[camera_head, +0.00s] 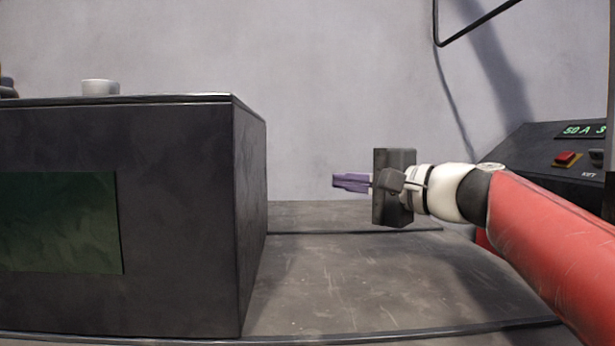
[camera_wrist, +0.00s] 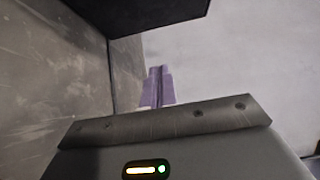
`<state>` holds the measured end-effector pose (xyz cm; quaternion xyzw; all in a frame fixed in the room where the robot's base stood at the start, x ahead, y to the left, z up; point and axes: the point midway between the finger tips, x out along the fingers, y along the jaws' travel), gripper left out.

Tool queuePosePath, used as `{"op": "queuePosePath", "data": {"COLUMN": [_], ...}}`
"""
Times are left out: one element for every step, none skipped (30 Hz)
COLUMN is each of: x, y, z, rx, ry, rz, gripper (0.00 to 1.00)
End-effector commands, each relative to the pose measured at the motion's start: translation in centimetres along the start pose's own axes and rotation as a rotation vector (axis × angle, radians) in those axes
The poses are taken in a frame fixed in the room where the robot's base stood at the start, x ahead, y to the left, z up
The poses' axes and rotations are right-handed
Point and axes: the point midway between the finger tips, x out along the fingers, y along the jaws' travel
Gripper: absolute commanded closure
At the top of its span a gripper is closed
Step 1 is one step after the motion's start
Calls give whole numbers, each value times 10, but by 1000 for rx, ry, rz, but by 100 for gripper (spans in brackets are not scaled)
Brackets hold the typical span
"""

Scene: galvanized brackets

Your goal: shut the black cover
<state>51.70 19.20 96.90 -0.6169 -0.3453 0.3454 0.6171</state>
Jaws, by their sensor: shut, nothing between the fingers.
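A large black box-like body (camera_head: 190,220) fills the left of the head view, with a dark green window (camera_head: 60,222) in its front face. Its thin flat top (camera_head: 190,99) looks level. I cannot tell which part is the cover, or how far it stands open. A black panel (camera_wrist: 150,14) with a straight lower edge shows at the top of the wrist view; I cannot tell which part it is. My gripper (camera_head: 338,182) has purple fingers, is shut and empty, and points left toward the box's right side, apart from it. The fingers also show in the wrist view (camera_wrist: 158,74).
A dark console (camera_head: 545,145) with a green display and a red switch is at the right behind my arm. The grey bench (camera_head: 330,290) between box and arm is clear. A cable hangs on the wall.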

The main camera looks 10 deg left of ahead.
Motion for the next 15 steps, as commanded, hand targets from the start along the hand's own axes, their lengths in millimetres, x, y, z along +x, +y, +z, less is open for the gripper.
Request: {"op": "queuePosePath", "data": {"x": [5, 9, 14, 20, 26, 34, 40, 47, 56, 63, 70, 78, 84, 91, 98], "y": [0, 0, 0, 1, 1, 0, 1, 1, 1, 1, 0, 1, 0, 1, 0], "z": [0, 0, 0, 1, 1, 1, 0, 1, 1, 1, 1, 1, 1, 1, 1], "rx": [0, 0, 0, 1, 1, 1, 1, 1, 0, 0, 0, 0, 0, 0, -1], "ry": [-1, -2, -2, -3, -4, -3, -3, -4, -4, -3, -3, -3, -2, -3, -4], "rz": [1, 2, 2, 2, 3, 2, 3, 3, 4, 4, 3, 3, 3, 4, 3], "gripper": [100, 100, 100, 100, 100, 100, 100, 100, 100, 100, 100, 100, 100, 100, 100]}}
